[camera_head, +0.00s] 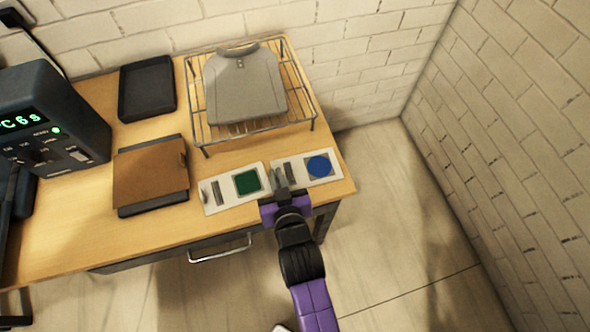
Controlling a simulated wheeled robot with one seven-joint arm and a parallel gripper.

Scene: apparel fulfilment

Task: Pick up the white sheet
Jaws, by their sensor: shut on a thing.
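Two white sheets lie end to end along the front right edge of the wooden table. The right white sheet (307,175) bears a blue disc on a grey square and a dark bar. The left white sheet (225,193) bears a green square and a dark bar. My gripper (281,181) comes in from the front and is shut at the left end of the right sheet, close beside the left sheet. Its fingers hide the sheet's near left corner. I cannot tell whether the sheet is raised off the table.
A wire rack (200,132) with a folded grey shirt (240,85) stands behind the sheets. A brown folder (150,176) on a dark board, a black tray (147,88) and a dark device (50,120) are to the left. A drawer handle (220,252) juts out below. Open floor lies right.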

